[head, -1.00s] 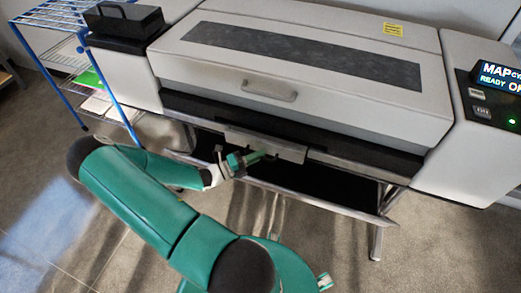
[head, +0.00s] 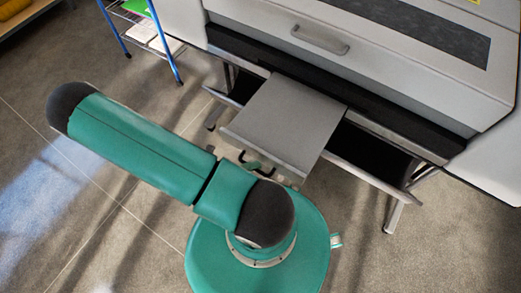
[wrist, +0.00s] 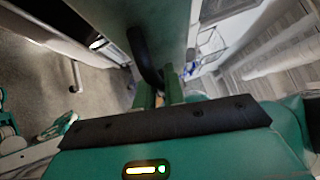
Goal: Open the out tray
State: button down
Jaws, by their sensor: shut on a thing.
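The out tray (head: 285,120) is a flat grey slab that sticks well out from under the front of the large printer (head: 370,55) in the head view. Its dark curved handle (wrist: 146,55) shows in the wrist view, on the face of the tray (wrist: 178,30). My gripper (wrist: 159,88) is shut on this handle, with its two green fingers around the handle's near end. In the head view my arm hides most of the gripper, and only a small dark part of the handle shows at the tray's front edge.
A dark catch bin (head: 375,160) with a metal rail and legs hangs below the printer, on both sides of the tray. A blue wire rack (head: 165,45) stands at the upper left. The floor (head: 60,150) on the left is clear.

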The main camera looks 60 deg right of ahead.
jog(key=shift+a, duration=0.45)
jog(key=c, duration=1.8)
grip_release()
jog(key=shift+o, duration=0.2)
jog(key=shift+w, duration=0.1)
jog(key=v, duration=1.3)
jog(key=shift+w+a, duration=0.25)
jog(key=shift+f, duration=0.1)
